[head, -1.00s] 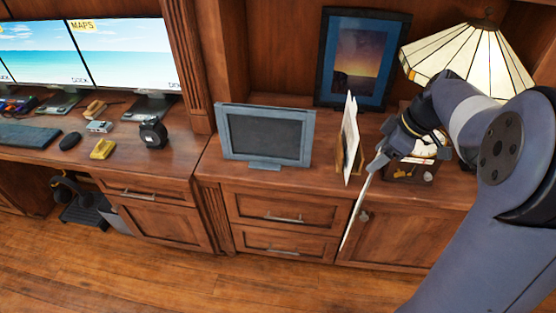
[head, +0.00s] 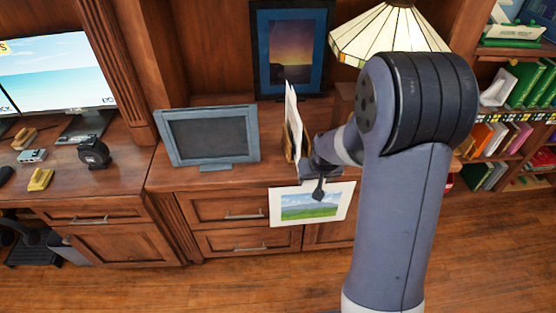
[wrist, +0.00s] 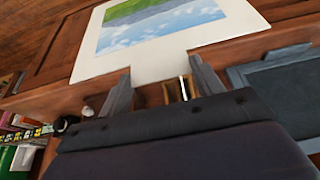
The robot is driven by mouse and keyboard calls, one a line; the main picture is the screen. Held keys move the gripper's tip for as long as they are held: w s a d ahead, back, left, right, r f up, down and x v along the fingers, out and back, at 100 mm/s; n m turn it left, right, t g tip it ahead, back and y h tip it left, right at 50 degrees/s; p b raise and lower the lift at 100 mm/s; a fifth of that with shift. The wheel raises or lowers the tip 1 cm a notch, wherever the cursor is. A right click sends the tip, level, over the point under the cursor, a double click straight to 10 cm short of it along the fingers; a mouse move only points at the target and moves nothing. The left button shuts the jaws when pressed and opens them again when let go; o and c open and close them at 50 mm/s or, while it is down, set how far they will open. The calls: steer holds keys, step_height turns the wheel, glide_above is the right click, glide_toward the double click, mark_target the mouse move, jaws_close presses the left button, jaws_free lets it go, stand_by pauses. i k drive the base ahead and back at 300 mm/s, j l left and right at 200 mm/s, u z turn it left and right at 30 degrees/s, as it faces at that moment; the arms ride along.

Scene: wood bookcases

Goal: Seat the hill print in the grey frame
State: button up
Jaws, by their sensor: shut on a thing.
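The hill print (head: 310,205) shows a green hill and sky inside a wide white border. My gripper (head: 319,187) is shut on its top edge and holds it in front of the cabinet's drawers, facing outward. In the wrist view the print (wrist: 165,25) extends away from the two fingers (wrist: 163,82), which pinch its white border. The grey frame (head: 208,137) stands on the cabinet top to the left of my gripper, slightly tilted back on its foot, with a dark empty-looking panel. Its edge also shows at the right of the wrist view (wrist: 285,95).
A holder with upright prints (head: 293,125) stands between the grey frame and my gripper. Behind are a blue-framed sunset picture (head: 290,48) and a glass lamp (head: 388,35). A desk with a monitor (head: 60,75) is at left, bookshelves at right.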

mark_target(211, 138)
steer(key=j, duration=0.75)
steer(key=k+j, duration=0.15)
steer(key=j, duration=0.6)
